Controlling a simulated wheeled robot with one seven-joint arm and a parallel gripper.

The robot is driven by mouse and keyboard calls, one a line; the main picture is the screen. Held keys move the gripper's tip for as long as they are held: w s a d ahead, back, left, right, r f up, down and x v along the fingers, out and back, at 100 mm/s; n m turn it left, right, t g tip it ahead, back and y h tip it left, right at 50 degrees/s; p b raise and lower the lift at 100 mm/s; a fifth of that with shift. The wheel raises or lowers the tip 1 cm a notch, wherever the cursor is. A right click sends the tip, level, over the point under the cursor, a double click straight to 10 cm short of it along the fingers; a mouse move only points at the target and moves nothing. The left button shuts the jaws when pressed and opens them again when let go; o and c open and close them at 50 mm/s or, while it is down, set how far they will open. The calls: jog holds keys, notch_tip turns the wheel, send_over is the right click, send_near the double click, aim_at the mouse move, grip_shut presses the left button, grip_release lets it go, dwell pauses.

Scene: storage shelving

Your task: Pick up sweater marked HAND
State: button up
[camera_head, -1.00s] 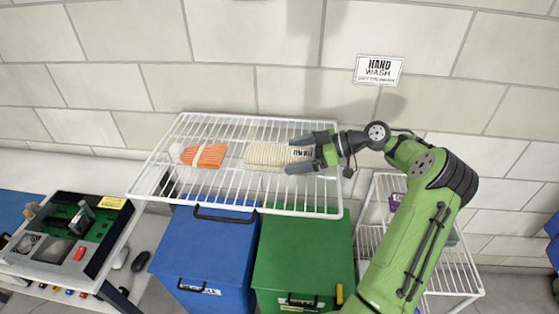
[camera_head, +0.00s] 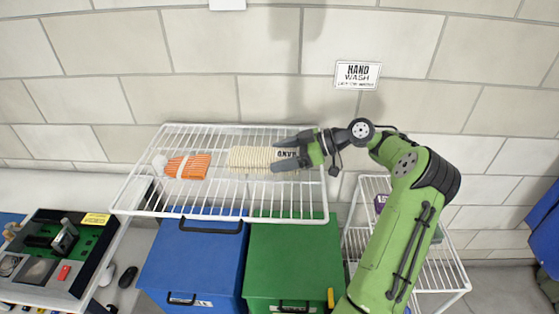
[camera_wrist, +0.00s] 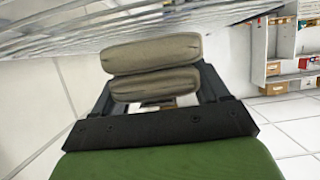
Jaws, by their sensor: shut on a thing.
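The sweater marked HAND (camera_head: 255,159) is a cream, ribbed, folded bundle with dark lettering at its right end. It is at the right part of the white wire shelf (camera_head: 205,214). My gripper (camera_head: 290,152) reaches in from the right and is shut on the sweater's right end, one finger on each side. I cannot tell whether the sweater touches the wires or is slightly above them.
An orange folded item with a white band (camera_head: 188,167) lies left of the sweater. Blue (camera_head: 190,262) and green (camera_head: 292,258) bins stand below the shelf. A lower wire rack (camera_head: 440,268) is at right. A brick wall with a hand-wash sign (camera_head: 357,75) is behind.

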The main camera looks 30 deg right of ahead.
notch_tip(320, 180, up, 16)
jog(key=p, duration=0.5)
